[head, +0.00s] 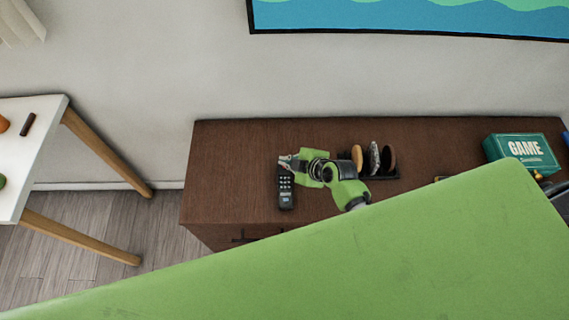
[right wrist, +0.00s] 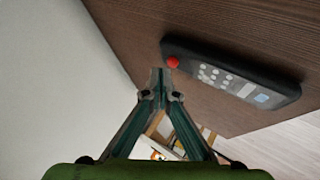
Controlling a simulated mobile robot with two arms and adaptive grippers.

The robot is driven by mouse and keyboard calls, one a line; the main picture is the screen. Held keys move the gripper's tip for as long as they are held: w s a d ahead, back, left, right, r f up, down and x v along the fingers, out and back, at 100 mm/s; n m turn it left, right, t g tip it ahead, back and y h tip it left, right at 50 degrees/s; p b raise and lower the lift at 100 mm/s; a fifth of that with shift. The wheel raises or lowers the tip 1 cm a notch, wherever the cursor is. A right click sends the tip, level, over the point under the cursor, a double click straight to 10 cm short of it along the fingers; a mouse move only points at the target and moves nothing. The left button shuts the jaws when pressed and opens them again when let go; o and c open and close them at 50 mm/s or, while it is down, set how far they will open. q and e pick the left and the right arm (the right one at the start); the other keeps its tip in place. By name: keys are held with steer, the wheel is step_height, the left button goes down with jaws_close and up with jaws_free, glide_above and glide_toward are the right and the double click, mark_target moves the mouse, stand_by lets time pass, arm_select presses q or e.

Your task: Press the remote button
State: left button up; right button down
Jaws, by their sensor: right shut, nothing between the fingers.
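The remote (head: 286,190) is a dark handset with pale keys, lying on the brown cabinet top, left of its middle. It also shows in the right wrist view (right wrist: 232,77), with a round red button (right wrist: 173,62) at its near-left end. My right gripper (head: 284,160) is shut and empty over the far end of the remote. In the right wrist view its fingertips (right wrist: 160,75) are together just beside the red button; I cannot tell if they touch it. The red button is not visible in the head view. My left gripper is not in view.
The brown cabinet (head: 232,160) has free room left of the remote. A dark rack (head: 384,172) with several round items stands to the right of my gripper. A teal game box (head: 521,150) is farther right. A white table (head: 28,150) stands at the left.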

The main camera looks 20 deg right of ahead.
steer(key=shift+f, duration=0.1)
steer(key=shift+f+b, duration=0.3)
steer(key=shift+f, duration=0.15)
stand_by(0.4)
steer(key=shift+r+p, duration=0.55)
steer(key=shift+r, duration=0.05)
step_height(320, 180, up, 6)
steer(key=p, duration=0.6)
